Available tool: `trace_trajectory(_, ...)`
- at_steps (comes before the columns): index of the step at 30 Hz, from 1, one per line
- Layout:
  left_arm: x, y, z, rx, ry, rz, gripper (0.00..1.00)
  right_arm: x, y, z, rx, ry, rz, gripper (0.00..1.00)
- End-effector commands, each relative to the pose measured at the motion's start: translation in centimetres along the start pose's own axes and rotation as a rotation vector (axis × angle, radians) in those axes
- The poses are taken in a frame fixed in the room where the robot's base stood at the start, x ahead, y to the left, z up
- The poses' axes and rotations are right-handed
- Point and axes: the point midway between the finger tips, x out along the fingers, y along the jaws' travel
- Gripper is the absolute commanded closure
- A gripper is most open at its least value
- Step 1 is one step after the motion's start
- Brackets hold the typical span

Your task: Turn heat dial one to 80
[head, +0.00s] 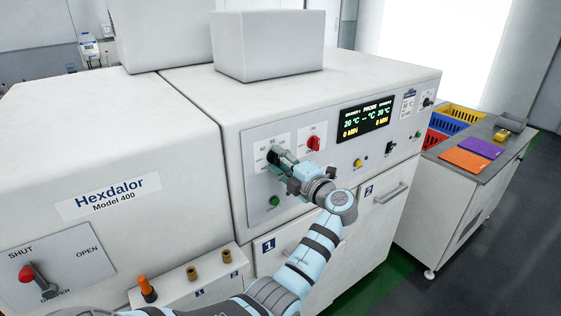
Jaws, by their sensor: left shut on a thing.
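Heat dial one (272,156) is a dark knob on the left control panel of the white oven, with a printed scale around it. It is partly hidden behind my left gripper (279,161). My left gripper is shut on the dial, its arm reaching up from the bottom of the view. I cannot read the dial's setting. The display (365,118) on the front shows 20 °C at left, dashes under PROBE, and 20 °C at right, with 0 MIN below on both sides. My right gripper is not in view.
A red switch (314,143) sits right of the dial and a green button (275,201) below it. Damper lever (33,279) is at lower left, near an orange-topped peg (147,289). A side bench (484,180) at right holds coloured crates and folders.

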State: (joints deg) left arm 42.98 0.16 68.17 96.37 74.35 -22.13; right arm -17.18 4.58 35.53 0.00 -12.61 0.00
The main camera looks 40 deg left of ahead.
Motion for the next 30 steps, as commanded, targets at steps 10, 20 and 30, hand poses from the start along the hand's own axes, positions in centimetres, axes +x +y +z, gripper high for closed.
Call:
trace_trajectory(10, 0.0, 0.1, 0.0, -0.002, 0.0, 0.002, 0.45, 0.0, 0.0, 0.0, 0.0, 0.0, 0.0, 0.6)
trace_trajectory(20, -0.9, 0.0, 0.1, -0.002, -0.002, 0.0, 0.45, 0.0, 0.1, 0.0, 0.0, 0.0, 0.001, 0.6)
trace_trajectory(30, -9.4, 0.0, 0.1, -0.004, -0.002, -0.003, 0.45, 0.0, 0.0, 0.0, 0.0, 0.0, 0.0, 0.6)
